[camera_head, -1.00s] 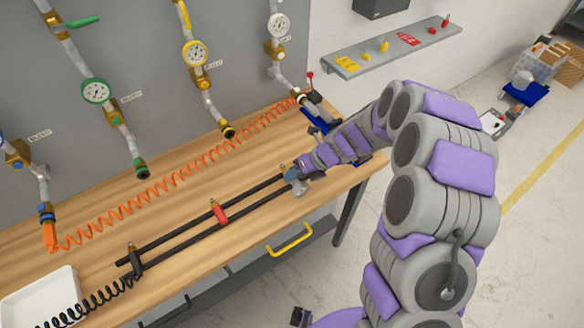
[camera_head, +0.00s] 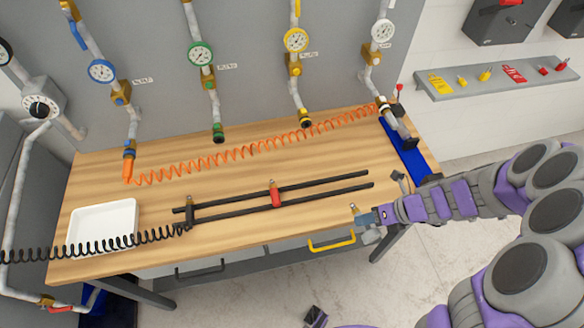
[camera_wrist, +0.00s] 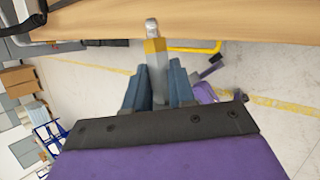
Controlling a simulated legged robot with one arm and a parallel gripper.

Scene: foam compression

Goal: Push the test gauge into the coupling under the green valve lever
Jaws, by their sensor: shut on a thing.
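My gripper (camera_head: 366,222) is at the table's front right edge, in front of the bench. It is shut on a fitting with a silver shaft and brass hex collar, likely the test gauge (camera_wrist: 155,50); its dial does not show. In the wrist view its silver tip points away from the blue fingers (camera_wrist: 160,88), toward the table edge. In the head view the brass tip (camera_head: 353,208) shows small beside the jaws. The pipe with the green-rimmed gauge (camera_head: 200,54) ends in a green-ringed coupling (camera_head: 218,133), open and pointing down. The green lever is out of frame.
Two black rails (camera_head: 325,184) with a red clamp (camera_head: 275,195) lie between gripper and wall. An orange coiled hose (camera_head: 240,152) spans the back. Other pipe ends (camera_head: 305,118) hang alongside. A white tray (camera_head: 133,212) and black coiled cord (camera_head: 100,244) are left.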

